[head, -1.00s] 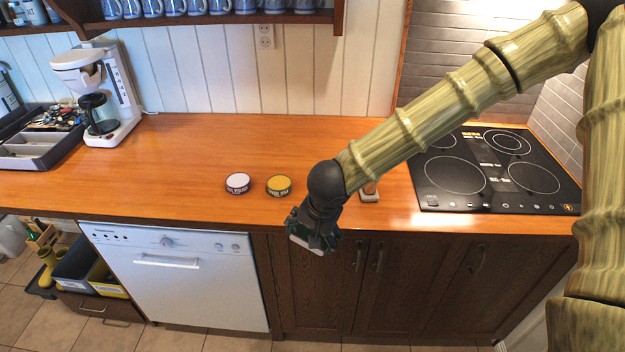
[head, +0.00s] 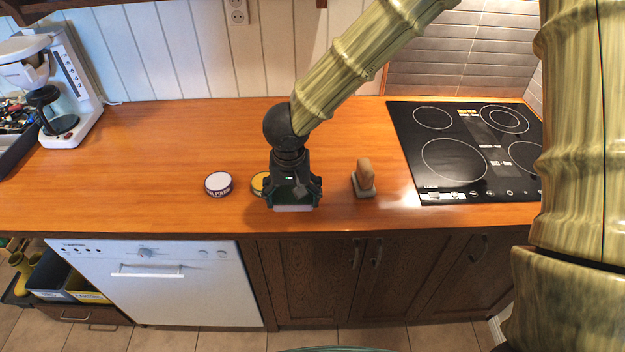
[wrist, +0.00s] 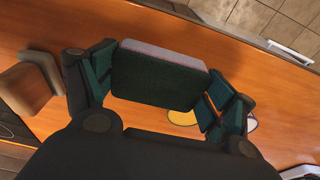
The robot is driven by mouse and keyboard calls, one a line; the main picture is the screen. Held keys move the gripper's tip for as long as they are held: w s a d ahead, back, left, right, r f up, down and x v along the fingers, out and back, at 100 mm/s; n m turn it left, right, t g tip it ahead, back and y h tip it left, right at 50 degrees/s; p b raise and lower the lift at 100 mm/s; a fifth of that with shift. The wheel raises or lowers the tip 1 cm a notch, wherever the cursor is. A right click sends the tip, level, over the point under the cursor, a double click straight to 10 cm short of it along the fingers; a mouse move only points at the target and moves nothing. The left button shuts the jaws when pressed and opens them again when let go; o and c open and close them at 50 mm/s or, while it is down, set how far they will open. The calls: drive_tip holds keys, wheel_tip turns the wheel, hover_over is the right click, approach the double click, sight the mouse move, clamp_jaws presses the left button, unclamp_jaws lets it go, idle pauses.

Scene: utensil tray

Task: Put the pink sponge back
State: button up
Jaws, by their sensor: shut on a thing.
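My gripper (head: 293,196) is over the front part of the wooden counter, pointing down, just right of the yellow-lidded tin. It is shut on a block-shaped sponge (head: 294,208) with a dark green face and a pale, greyish-pink layer along one edge. In the wrist view the sponge (wrist: 160,78) sits between the two fingers (wrist: 158,88), green face towards the camera. Its pale layer shows only as a thin strip. I cannot tell whether it touches the counter.
A white-lidded tin (head: 218,184) and a yellow-lidded tin (head: 259,183), partly hidden by my gripper, stand left. A wooden-handled block (head: 364,180) stands right, before the cooktop (head: 460,150). A coffee maker (head: 65,90) is far left. An open drawer (head: 75,280) holds bins below.

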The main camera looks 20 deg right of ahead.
drive_tip(key=w+d, duration=0.2)
drive_tip(key=w+d+p, duration=0.1)
drive_tip(key=w+d, duration=0.1)
drive_tip(key=w+d+p, duration=0.1)
drive_tip(key=w+d, duration=0.1)
drive_tip(key=shift+w+d+f, duration=0.15)
drive_tip(key=shift+d+f, duration=0.15)
drive_tip(key=shift+f, duration=0.1)
drive_tip(key=f, duration=0.2)
drive_tip(key=shift+w+d+f, duration=0.15)
drive_tip(key=shift+d+f, duration=0.1)
drive_tip(key=shift+f, duration=0.15)
drive_tip(key=shift+a+f+p, duration=0.15)
drive_tip(key=shift+f+p, duration=0.15)
drive_tip(key=shift+f, duration=0.1)
drive_tip(key=o, duration=0.8)
drive_tip(key=r, duration=0.4)
drive_tip(key=s+r, duration=0.1)
drive_tip(key=r, duration=0.6)
drive_tip(key=shift+s+a+r+b, duration=0.15)
drive_tip(key=shift+s+r+b, duration=0.15)
drive_tip(key=shift+s+r, duration=0.1)
